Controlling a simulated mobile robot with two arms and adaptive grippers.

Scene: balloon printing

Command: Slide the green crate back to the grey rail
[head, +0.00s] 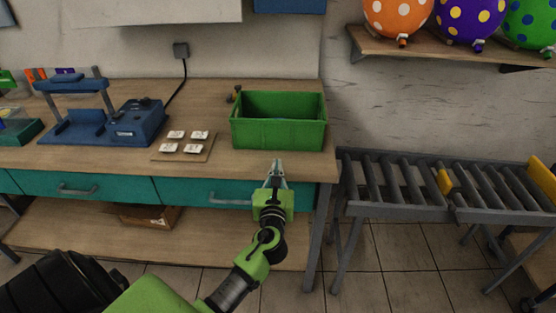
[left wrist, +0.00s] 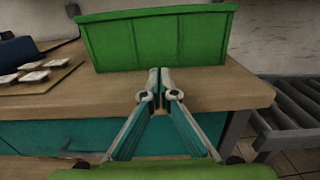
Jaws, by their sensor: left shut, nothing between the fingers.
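The green crate (head: 278,136) stands upright and looks empty on the wooden workbench (head: 222,152), near its right end. Its front wall (left wrist: 155,42) fills the upper part of the left wrist view. My left gripper (head: 276,166) is shut and empty, in front of the crate near the bench's front edge. In the left wrist view its fingertips (left wrist: 160,76) come together at the crate's lower front edge; I cannot tell whether they touch it. I cannot make out a grey rail; the crate hides part of the bench behind it. My right gripper is not in view.
Left of the crate, several white pieces (head: 187,141) lie on a thin board, with a blue machine (head: 138,124) beyond. A small dark and yellow item (head: 236,93) is at the crate's back left corner. A grey roller conveyor (head: 400,183) stands to the right.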

